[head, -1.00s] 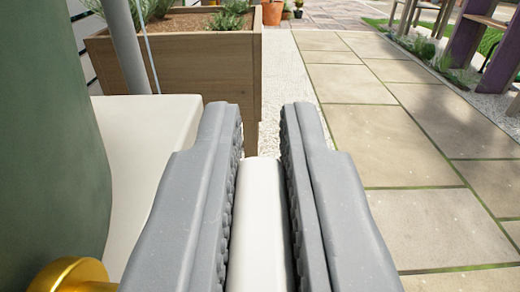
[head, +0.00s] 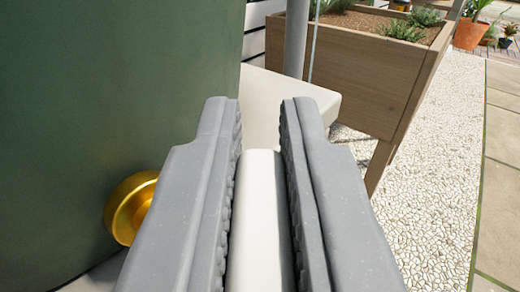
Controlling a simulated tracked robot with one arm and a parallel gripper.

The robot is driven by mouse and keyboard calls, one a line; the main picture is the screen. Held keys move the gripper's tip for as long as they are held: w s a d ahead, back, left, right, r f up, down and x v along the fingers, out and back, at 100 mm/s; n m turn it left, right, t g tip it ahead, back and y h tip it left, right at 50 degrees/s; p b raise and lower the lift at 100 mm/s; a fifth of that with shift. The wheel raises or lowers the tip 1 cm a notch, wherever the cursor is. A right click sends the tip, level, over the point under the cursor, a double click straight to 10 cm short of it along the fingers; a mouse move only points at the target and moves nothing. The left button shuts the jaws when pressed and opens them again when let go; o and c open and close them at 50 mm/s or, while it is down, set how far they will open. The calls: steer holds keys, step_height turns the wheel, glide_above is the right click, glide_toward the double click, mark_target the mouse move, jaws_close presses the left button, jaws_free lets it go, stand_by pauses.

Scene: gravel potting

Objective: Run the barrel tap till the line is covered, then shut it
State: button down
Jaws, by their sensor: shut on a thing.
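The green barrel (head: 90,110) fills the left of the head view. A round brass fitting (head: 130,208), likely part of the tap, sticks out low on its side, left of my gripper and partly behind the left finger. My gripper (head: 262,125) is shut on a white, smooth, bar-like piece (head: 262,215), held between both ribbed fingers. What the white piece belongs to is hidden below the picture. No line, water or vessel being filled shows.
A pale stand or slab (head: 275,100) lies under and behind the barrel, with a grey pipe (head: 296,38) beyond. A wooden planter (head: 370,75) stands behind right. White gravel (head: 430,170) and paving (head: 500,200) lie open on the right.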

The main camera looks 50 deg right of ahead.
steer(key=shift+w+a+r+n+t+y+p, duration=0.1)
steer(key=shift+w+n+t+y+p, duration=0.05)
steer(key=shift+n+t+y+p, duration=0.8)
steer(key=shift+w+a+r+n+t+y+p, duration=0.1)
steer(key=shift+n+t+y+p, duration=0.55)
steer(key=shift+n+t+y, duration=0.6)
steer(key=shift+y, duration=0.4)
steer(key=c, duration=1.5)
jaws_free()
steer(key=shift+w, duration=0.1)
steer(key=shift+o, duration=0.2)
steer(key=shift+f, duration=0.1)
steer(key=shift+s+a+f, duration=0.1)
steer(key=shift+s+a, duration=0.2)
steer(key=shift+s, duration=0.2)
steer(key=p+v, duration=0.2)
steer(key=v, duration=1)
steer(key=shift+s+a+p, duration=0.25)
steer(key=shift+p, duration=0.1)
